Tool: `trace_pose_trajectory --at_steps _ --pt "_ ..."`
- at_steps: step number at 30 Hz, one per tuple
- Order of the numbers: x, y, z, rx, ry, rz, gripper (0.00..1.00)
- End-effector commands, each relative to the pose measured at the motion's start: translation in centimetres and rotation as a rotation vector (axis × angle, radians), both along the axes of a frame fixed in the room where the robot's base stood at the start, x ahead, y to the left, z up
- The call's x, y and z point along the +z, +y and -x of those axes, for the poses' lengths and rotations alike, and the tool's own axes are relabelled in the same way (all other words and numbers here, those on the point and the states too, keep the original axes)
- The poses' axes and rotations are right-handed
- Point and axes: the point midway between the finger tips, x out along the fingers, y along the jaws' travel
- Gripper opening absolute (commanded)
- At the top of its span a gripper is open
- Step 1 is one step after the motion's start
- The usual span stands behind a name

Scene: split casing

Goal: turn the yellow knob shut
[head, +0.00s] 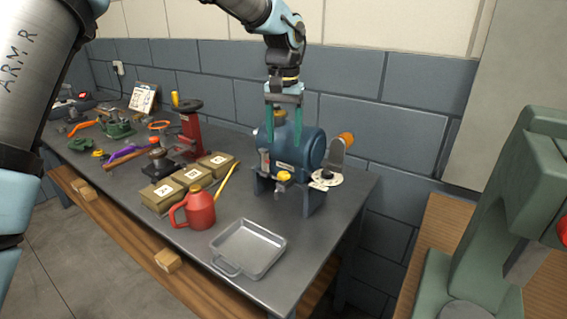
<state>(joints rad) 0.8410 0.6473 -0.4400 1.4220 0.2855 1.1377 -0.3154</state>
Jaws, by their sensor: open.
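The blue split casing (291,147) stands on a dark stand near the right end of the workbench. A small yellow knob (284,176) sits low on its front face. A dull gold fitting (279,116) shows at the casing's top, between my fingers. My gripper (283,141) points down from above with its two teal fingers apart. The fingers overlap the casing's upper part in the picture, above the yellow knob and clear of it. I cannot tell whether they touch the casing. Nothing shows held between them.
A grey metal tray (249,249) and a red jug (194,209) stand in front of the casing. An orange-handled scraper (340,147) is at the casing's right. A green machine (480,220) stands right.

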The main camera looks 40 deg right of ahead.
Motion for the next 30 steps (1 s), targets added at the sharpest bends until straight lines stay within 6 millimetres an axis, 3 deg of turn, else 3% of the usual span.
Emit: trace_pose_trajectory --at_steps 15,28,30 --pt "-8.5 0.1 -0.1 0.001 -0.001 -0.002 0.69" --pt "-9.8 0.1 -0.1 0.001 -0.003 0.001 0.69" --pt "-9.8 0.1 -0.1 0.001 -0.003 0.001 0.63"
